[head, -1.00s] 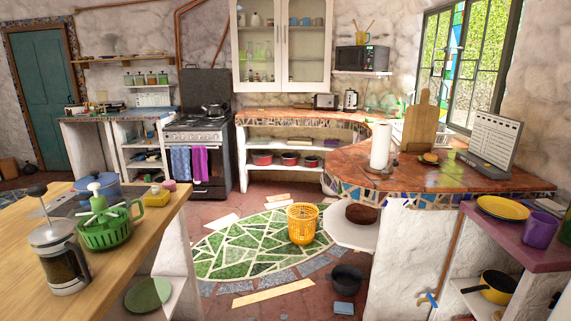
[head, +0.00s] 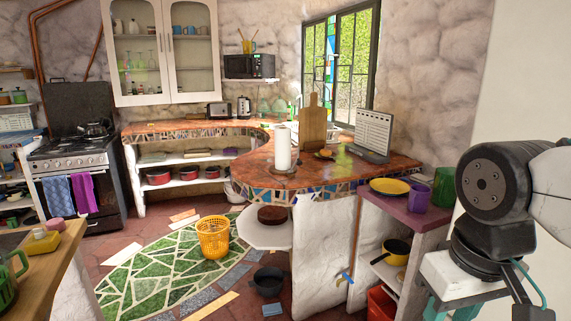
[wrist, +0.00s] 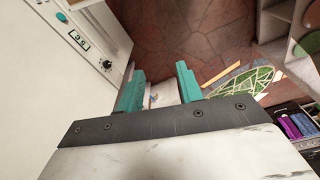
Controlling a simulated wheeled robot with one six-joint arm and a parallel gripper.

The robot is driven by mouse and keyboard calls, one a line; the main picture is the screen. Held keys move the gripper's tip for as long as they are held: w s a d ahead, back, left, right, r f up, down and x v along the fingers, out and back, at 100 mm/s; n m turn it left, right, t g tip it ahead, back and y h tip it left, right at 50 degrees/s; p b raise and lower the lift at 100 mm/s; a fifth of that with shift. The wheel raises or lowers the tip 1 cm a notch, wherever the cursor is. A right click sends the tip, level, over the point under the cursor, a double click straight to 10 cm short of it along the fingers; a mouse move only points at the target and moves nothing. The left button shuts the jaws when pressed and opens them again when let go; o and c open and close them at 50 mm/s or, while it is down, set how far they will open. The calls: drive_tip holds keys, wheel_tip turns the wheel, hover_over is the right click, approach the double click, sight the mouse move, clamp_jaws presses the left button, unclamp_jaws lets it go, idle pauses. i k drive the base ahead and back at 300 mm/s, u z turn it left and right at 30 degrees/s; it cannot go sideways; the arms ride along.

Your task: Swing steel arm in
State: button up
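I cannot pick out a steel arm for certain in either view. In the head view a white paper towel roll (head: 284,148) stands upright on a holder on the mosaic counter (head: 330,181). Any thin metal part beside the roll is too small to make out. My gripper (wrist: 160,92) shows in the wrist view with its two teal fingers apart and nothing held between them. It points down over the floor, away from the counter. In the head view my arm is at the far right, and the gripper's fingertips are not visible there.
A purple shelf (head: 400,212) with a yellow plate (head: 389,186) and purple cup (head: 419,198) stands near my arm. A yellow basket (head: 212,238) stands on the floor.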

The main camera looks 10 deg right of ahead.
sight(299, 162)
drive_tip(key=u, duration=0.2)
drive_tip(key=i, duration=1.3)
drive_tip(key=u, duration=0.2)
